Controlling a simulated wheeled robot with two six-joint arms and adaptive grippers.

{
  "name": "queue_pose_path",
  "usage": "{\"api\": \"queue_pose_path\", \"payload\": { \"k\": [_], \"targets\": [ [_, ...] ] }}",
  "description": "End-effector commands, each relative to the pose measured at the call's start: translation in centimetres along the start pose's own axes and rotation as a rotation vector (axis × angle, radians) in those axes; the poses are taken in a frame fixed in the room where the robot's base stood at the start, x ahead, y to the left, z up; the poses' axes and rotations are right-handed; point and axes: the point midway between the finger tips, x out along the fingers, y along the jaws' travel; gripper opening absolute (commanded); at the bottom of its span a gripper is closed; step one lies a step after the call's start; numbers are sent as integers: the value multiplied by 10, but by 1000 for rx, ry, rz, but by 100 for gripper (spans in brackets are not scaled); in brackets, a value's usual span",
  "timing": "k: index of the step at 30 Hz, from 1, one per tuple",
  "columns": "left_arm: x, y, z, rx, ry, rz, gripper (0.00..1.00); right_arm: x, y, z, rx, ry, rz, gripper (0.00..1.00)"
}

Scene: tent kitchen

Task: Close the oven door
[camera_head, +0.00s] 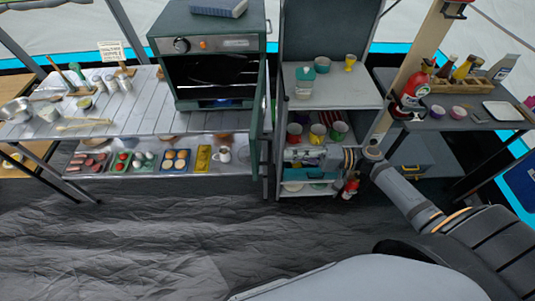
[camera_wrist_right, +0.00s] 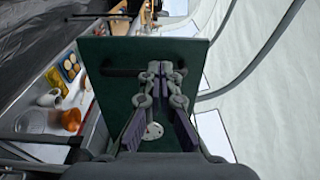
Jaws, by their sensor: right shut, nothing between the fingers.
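The oven (camera_head: 210,62) is dark green and stands on the slatted table in the head view. Its front is open and its dark inside shows. Its door (camera_head: 258,122) stands swung out at the right side, seen nearly edge-on. In the right wrist view a green panel with a dark bar handle, apparently the oven door (camera_wrist_right: 112,95), fills the middle. My right gripper (camera_wrist_right: 161,70) is shut and empty in front of this panel; I cannot tell whether it touches. In the head view its arm comes in from the right. My left gripper is not in view.
A shelf unit (camera_head: 330,92) with cups and bowls stands right of the door. Food trays (camera_head: 175,160) lie on the shelf below the oven. A side table (camera_head: 440,122) with bottles is at the right. The dark floor (camera_head: 120,240) in front is clear.

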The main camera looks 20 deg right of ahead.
Motion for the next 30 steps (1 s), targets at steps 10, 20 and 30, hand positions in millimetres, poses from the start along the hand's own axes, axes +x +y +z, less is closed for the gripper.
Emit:
{"api": "queue_pose_path", "payload": {
  "k": [10,20,30],
  "targets": [
    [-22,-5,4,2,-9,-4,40,63,-4,-1,0,3,-4,0],
    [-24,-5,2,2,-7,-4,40,73,0,0,0,1,2,0],
    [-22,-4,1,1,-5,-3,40,79,0,0,1,17,-1,0]
  ]
}}
